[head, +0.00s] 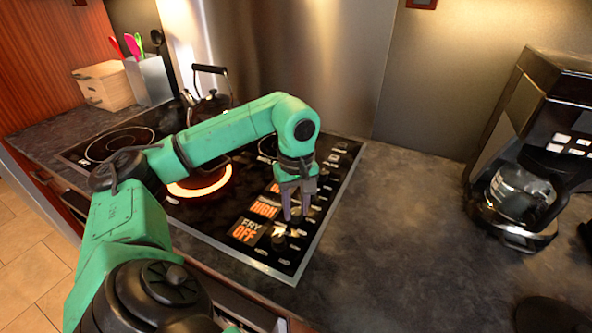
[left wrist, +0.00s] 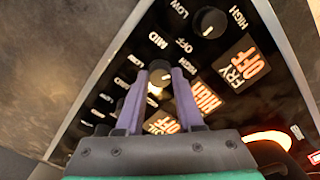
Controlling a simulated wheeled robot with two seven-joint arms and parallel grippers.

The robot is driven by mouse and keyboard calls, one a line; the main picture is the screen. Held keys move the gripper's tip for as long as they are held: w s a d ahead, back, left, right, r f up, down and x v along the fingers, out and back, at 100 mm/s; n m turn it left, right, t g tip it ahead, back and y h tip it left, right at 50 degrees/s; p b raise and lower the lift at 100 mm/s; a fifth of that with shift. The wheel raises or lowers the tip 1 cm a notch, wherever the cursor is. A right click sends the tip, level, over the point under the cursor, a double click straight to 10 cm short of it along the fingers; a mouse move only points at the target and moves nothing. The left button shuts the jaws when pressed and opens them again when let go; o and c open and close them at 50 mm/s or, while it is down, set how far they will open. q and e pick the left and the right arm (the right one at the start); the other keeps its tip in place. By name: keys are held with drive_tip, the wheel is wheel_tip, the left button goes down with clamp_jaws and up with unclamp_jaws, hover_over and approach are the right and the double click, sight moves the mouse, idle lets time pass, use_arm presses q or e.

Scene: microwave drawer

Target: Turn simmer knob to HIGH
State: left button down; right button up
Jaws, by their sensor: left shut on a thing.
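My left gripper (head: 295,216) points down at the control strip (head: 318,222) along the right side of the black cooktop (head: 205,214). In the left wrist view its two purple fingers are closed around a round black knob (left wrist: 160,73). The lit display (left wrist: 205,98) beside that knob reads HIGH in orange; its upper word is hidden by a finger. That display also shows in the head view (head: 263,209). Another black knob (left wrist: 210,22) stands free beside a lit display (left wrist: 242,64) that reads FRY OFF. My right gripper is not in view.
A burner (head: 200,182) glows orange under my left arm. A dark kettle (head: 208,103) stands at the back of the cooktop. A coffee maker (head: 535,140) stands at the right. The dark counter (head: 400,230) between cooktop and coffee maker is clear.

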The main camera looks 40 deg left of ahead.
sight(297, 211)
use_arm(q)
drive_tip(key=shift+w+a+r, duration=0.1)
drive_tip(key=shift+r, duration=0.1)
idle(0.4)
drive_tip(key=c, duration=0.7)
unclamp_jaws()
drive_tip(key=shift+o, duration=0.8)
drive_tip(key=shift+f, duration=0.1)
wheel_tip(297, 211, up, 6)
drive_tip(key=shift+p, duration=0.3)
wheel_tip(297, 211, up, 9)
drive_tip(key=p, duration=0.6)
drive_tip(key=shift+f, duration=0.2)
